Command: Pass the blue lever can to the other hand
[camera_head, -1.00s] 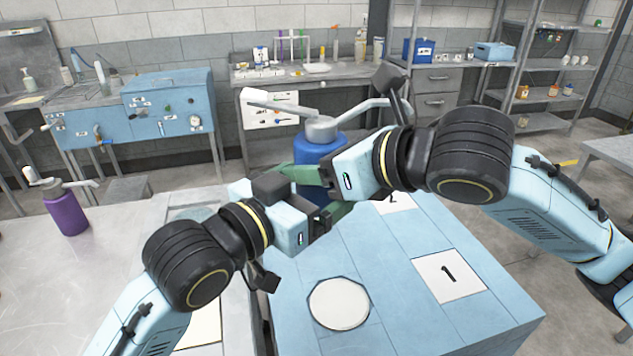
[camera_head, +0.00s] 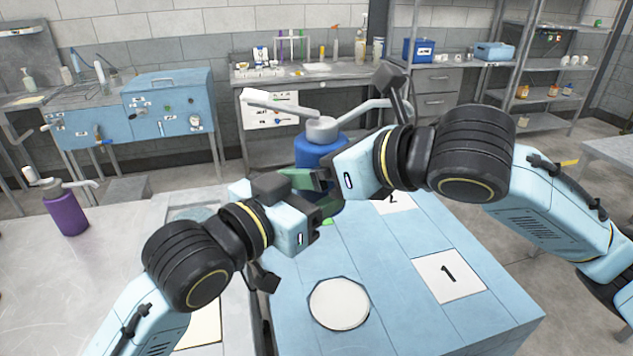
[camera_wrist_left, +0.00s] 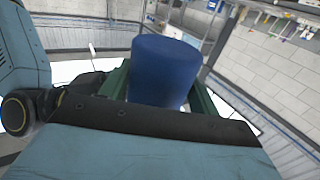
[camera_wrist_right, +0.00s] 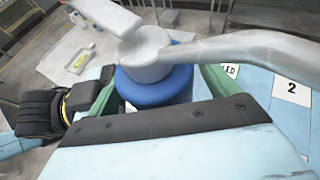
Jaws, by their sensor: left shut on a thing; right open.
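The blue lever can (camera_head: 318,150) has a grey cap with a spout and a long lever, and stands upright above the blue-topped table. My left gripper (camera_head: 322,203) is shut on its lower part; the left wrist view shows the blue body (camera_wrist_left: 163,70) between green fingers. My right gripper (camera_head: 312,181) is open around the can, higher up. The right wrist view shows the can's blue shoulder (camera_wrist_right: 158,88) and grey cap between spread green fingers. The grippers hide part of the can's lower body in the head view.
A purple lever can (camera_head: 66,214) stands on the grey table at left. The blue table top has a pale round mark (camera_head: 339,303), a square marked 1 (camera_head: 449,276) and one marked 2 (camera_head: 394,203). Its front right area is clear.

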